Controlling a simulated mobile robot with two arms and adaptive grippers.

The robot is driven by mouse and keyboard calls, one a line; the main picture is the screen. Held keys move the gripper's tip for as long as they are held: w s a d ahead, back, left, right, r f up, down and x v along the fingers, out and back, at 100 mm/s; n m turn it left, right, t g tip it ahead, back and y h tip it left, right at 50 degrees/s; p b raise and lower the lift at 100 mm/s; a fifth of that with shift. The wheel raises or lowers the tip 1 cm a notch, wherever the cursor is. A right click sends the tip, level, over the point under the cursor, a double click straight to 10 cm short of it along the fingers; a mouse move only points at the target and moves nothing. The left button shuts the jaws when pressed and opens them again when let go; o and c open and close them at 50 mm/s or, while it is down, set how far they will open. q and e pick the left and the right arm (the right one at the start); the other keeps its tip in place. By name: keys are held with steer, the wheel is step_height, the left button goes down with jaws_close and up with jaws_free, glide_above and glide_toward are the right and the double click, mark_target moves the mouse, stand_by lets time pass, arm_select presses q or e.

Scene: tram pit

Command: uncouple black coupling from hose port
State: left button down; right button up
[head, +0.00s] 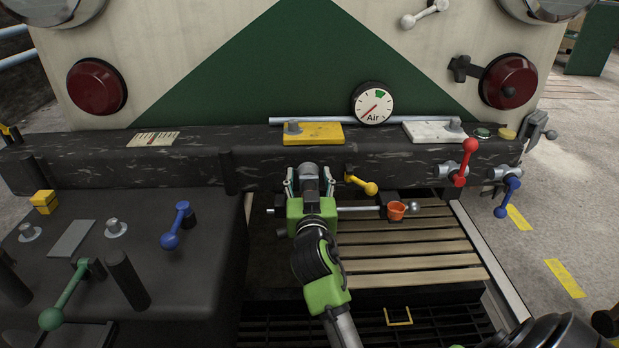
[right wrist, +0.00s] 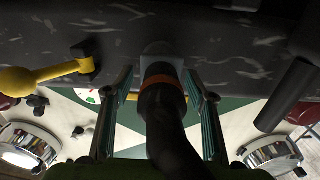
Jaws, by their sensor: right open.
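The black coupling (right wrist: 162,101) with an orange ring sits on the grey hose port (right wrist: 160,54) under the dark beam, seen in the right wrist view. A black hose (right wrist: 172,140) bends down from it. In the head view the port (head: 308,167) shows at the beam's front. My right gripper (head: 309,178) is open, with one finger on each side of the coupling. In the right wrist view gaps show between the fingers (right wrist: 160,82) and the coupling. The gripper's green body hides much of the coupling in the head view. My left gripper is not in view.
A yellow-handled lever (head: 362,185) is just right of the gripper. An orange cup (head: 396,210) sits further right by a metal rod. Red (head: 466,163) and blue (head: 508,197) levers are at the beam's right end. A dark bench (head: 150,260) is on the left.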

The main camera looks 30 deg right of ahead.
steer(key=c, duration=1.3)
steer(key=shift+r, duration=0.1)
